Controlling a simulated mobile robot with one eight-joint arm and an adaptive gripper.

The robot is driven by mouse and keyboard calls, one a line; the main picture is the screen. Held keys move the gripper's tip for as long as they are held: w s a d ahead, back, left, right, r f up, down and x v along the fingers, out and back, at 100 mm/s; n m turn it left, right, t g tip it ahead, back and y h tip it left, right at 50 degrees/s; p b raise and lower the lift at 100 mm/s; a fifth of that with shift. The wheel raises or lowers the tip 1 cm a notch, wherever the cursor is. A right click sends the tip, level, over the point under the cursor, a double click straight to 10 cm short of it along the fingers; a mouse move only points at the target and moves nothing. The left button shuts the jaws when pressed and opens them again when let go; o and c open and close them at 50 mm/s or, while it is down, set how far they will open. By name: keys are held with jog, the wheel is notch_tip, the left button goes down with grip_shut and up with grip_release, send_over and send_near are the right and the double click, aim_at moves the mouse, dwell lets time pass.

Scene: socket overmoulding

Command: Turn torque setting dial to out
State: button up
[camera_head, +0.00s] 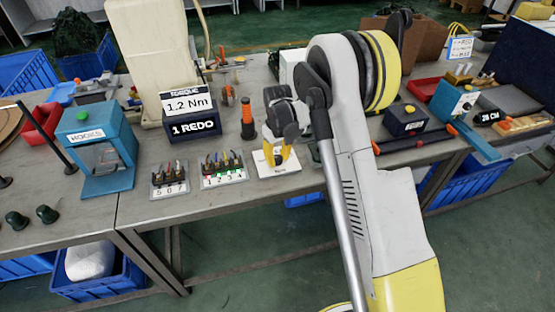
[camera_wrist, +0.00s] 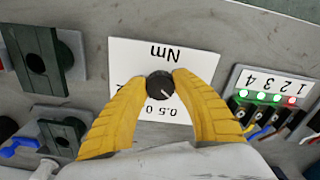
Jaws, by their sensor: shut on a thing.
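The torque setting dial (camera_wrist: 159,85) is a small round black knob with a pale pointer mark. It sits on a white card plate (camera_wrist: 188,58) marked "Nm", which appears upside down in the wrist view. The mark points to the lower right there, towards printed figures that are partly hidden. No "out" label can be read. My gripper's yellow fingers (camera_wrist: 160,82) close on the dial from both sides. In the head view my gripper (camera_head: 280,155) reaches down over the white plate (camera_head: 266,171), and the dial is hidden there.
A terminal block (camera_head: 223,169) with coloured wires and lit indicators stands left of the plate; another block (camera_head: 170,179) is farther left. A "1.2 Nm" torque sign (camera_head: 188,104) stands behind. Dark green sockets (camera_wrist: 40,60) lie close to my gripper in the wrist view.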

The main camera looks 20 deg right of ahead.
aim_at(278, 158)
jog(key=shift+n, duration=1.6)
jog(key=o, duration=1.2)
notch_tip(278, 158, up, 12)
